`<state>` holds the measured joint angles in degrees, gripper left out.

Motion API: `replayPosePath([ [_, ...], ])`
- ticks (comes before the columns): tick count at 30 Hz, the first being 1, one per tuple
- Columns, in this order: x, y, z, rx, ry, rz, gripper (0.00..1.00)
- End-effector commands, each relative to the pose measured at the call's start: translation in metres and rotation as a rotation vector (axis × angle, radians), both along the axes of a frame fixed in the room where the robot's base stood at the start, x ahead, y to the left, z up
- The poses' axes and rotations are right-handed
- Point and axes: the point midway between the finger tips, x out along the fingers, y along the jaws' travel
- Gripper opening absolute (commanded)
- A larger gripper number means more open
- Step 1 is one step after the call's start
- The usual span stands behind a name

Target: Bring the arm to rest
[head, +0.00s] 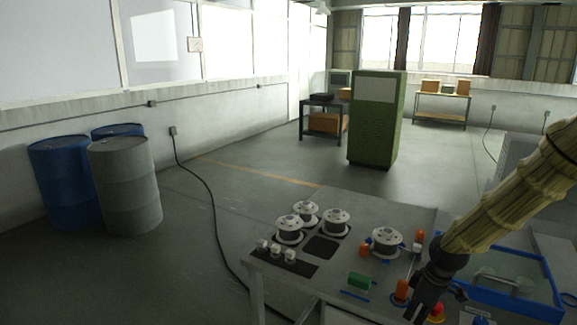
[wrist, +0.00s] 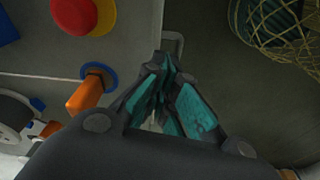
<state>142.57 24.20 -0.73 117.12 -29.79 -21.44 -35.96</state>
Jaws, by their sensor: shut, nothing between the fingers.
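My arm, in a ribbed tan cover, comes in from the right in the head view. My dark gripper (head: 418,312) points down over the right front part of the grey worktable (head: 400,210). In the wrist view my gripper (wrist: 168,62) has its teal-lined fingers together at the tips, with nothing held. It is over the table edge, beside an orange handle (wrist: 84,95) in a blue ring. Whether the fingertips touch anything is unclear.
White-grey spools (head: 336,221) and small white pieces (head: 276,250) stand on the table's left part. A red button (wrist: 72,14) on yellow is close by. A blue-framed tray (head: 548,270) is at right. A wire basket (wrist: 285,28) is beyond the edge. Barrels (head: 125,190) stand far left.

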Motion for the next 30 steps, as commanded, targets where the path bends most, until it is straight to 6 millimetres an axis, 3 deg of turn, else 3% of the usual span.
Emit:
replayPosePath([
  [1,-0.012,0.011,-0.024,0.010,0.019,-0.029,0.00],
  [3,-0.024,0.024,-0.050,0.026,0.031,-0.078,0.00],
  [8,-0.060,0.052,-0.107,0.053,0.063,-0.196,0.00],
  [15,-0.126,0.083,-0.181,0.065,0.108,-0.380,0.00],
  [24,-0.223,0.106,-0.252,0.034,0.151,-0.607,0.00],
  [30,-0.291,0.112,-0.283,-0.009,0.160,-0.742,0.00],
])
